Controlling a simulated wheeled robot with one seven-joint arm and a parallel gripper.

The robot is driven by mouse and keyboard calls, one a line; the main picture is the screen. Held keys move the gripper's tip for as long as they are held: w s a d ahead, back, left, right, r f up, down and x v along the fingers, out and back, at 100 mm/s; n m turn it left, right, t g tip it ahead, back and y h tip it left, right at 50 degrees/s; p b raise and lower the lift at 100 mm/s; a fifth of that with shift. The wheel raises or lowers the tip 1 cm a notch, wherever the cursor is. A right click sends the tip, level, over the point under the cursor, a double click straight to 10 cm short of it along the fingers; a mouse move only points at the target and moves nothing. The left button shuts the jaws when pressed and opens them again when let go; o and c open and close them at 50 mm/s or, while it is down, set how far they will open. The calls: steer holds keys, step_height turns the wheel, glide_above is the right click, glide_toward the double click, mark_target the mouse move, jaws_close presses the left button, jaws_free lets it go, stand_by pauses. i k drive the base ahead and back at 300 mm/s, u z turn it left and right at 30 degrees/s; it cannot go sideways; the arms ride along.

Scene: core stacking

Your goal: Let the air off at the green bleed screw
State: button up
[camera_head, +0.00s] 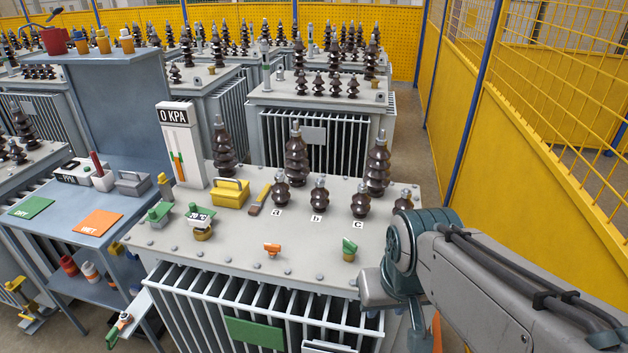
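A small green-topped screw fitting (349,247) on a brass base stands on the right front of the grey transformer lid (225,250). A similar orange-topped fitting (272,249) is to its left. Another green-topped fitting (157,212) is at the lid's left edge. Which green one is the bleed screw, I cannot tell for sure. A white gauge column (177,145) reads 0 KPA. My arm comes in from the right, its wrist at the lid's front right corner, right of the right green fitting and apart from it. My gripper's fingers do not show.
Brown bushings marked a, b, c (319,196) stand behind the fittings. A yellow box (230,192) and a brush (260,200) lie on the lid. A blue-grey bench (70,232) with green and orange mats is at left. Yellow fencing (545,200) is at right.

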mark_target(349, 249)
steer(key=z, duration=0.8)
steer(key=k, duration=0.75)
steer(key=u, duration=0.55)
steer(key=i, duration=1)
steer(key=u, duration=0.05)
